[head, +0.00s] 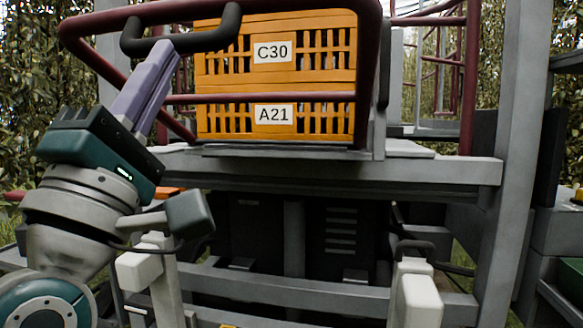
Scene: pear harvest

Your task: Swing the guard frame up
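The guard frame (270,98) is a dark red tubular frame at the upper left and middle of the head view, in front of the orange crates. It stands tilted, and its top is cut off by the picture edge. A thick black handle (214,38) is fixed on its upper left part. My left gripper (166,50) reaches up from the lower left, its purple fingers close together with their tips at the handle. They look shut on it, though the far side of the grip is hidden. My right gripper is not in view.
Two stacked orange crates, labelled C30 (272,52) and A21 (274,115), stand on a grey platform (330,168). A grey post (507,130) rises at the right. Two pale posts with black parts stand low in front. Leafy trees fill the background.

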